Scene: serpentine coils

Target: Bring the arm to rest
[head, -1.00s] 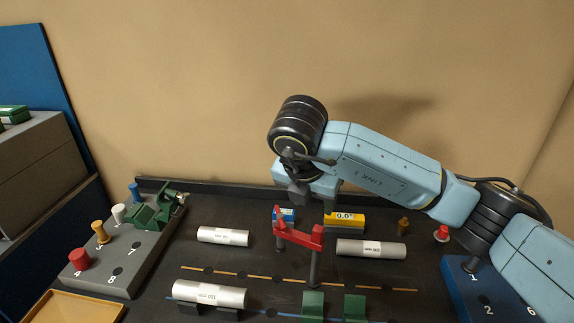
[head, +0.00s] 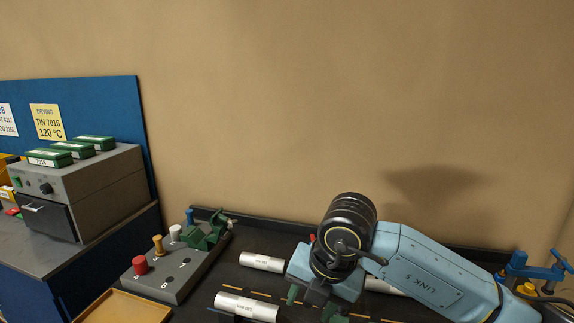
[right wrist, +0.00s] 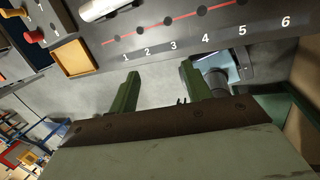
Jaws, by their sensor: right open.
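My right arm reaches in from the right in the head view, over the dark board (head: 215,315). Its black wrist joint stands above the middle of the board. My right gripper (head: 311,304) hangs below the wrist, partly hidden by the arm. In the right wrist view its two green fingers (right wrist: 160,70) are apart, with nothing between them. My left gripper is not in view.
White cylinders (head: 262,262) (head: 246,307) lie left of my wrist. A grey peg block (head: 180,272) with a green fixture (head: 205,236) stands farther left, behind an orange-rimmed tray (head: 125,305). A blue fixture (head: 535,266) is at right. A grey oven (head: 85,190) stands far left.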

